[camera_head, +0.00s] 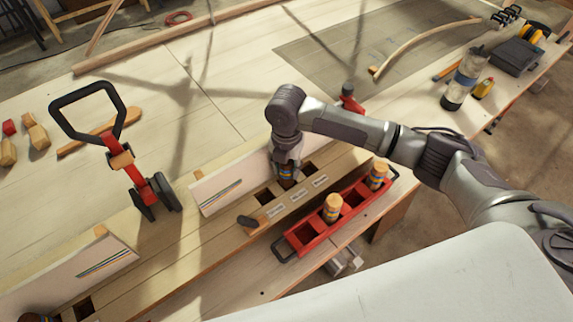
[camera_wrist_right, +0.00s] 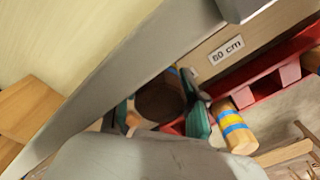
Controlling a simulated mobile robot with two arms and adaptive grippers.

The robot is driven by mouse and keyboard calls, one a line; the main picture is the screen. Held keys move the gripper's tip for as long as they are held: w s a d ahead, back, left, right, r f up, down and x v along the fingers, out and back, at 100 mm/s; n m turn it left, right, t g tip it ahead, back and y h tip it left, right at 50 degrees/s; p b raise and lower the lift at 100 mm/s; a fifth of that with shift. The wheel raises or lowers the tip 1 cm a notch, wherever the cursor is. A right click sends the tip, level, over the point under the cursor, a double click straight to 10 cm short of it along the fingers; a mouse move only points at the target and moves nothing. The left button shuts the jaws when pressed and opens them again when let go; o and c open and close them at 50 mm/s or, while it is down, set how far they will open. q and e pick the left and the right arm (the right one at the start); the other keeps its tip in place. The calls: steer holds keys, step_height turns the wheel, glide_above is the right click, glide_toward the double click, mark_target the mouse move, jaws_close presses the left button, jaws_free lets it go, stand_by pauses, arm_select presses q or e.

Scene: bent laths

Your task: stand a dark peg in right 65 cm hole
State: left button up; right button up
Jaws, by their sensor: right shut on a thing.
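My right gripper (camera_head: 286,168) points down over the hole row of the wooden board (camera_head: 205,250). Its green-padded fingers (camera_wrist_right: 170,108) are shut on a dark-topped peg (camera_wrist_right: 160,101), with blue and yellow bands low in the head view (camera_head: 288,175). The peg is at the middle hole of the row; how deep it sits is hidden. A left hole (camera_head: 264,197) and a right hole (camera_head: 309,169) look empty. In the wrist view a label (camera_wrist_right: 227,49) reads 60 cm. My left gripper is out of view.
A red tray (camera_head: 300,238) beside the board holds light banded pegs (camera_head: 333,206) (camera_head: 378,174). A pale upright fence (camera_head: 218,187) stands behind the holes. A red clamp (camera_head: 146,185) stands left.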

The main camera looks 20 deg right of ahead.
steer(key=o, duration=1.3)
steer(key=shift+f, duration=0.1)
steer(key=shift+c, duration=0.2)
steer(key=shift+s+d, duration=0.1)
steer(key=shift+r, duration=0.2)
steer(key=shift+w+r+p, duration=0.2)
steer(key=shift+r+p, duration=0.65)
steer(key=shift+p, duration=0.1)
step_height(320, 180, up, 5)
steer(key=p, duration=0.5)
steer(key=shift+r, duration=0.2)
steer(key=shift+w+a+r, duration=0.1)
steer(key=shift+a+r, duration=0.1)
steer(key=shift+r, duration=0.7)
steer(key=shift+s+d+f, duration=0.15)
steer(key=shift+s+f, duration=0.05)
steer(key=shift+s, duration=0.05)
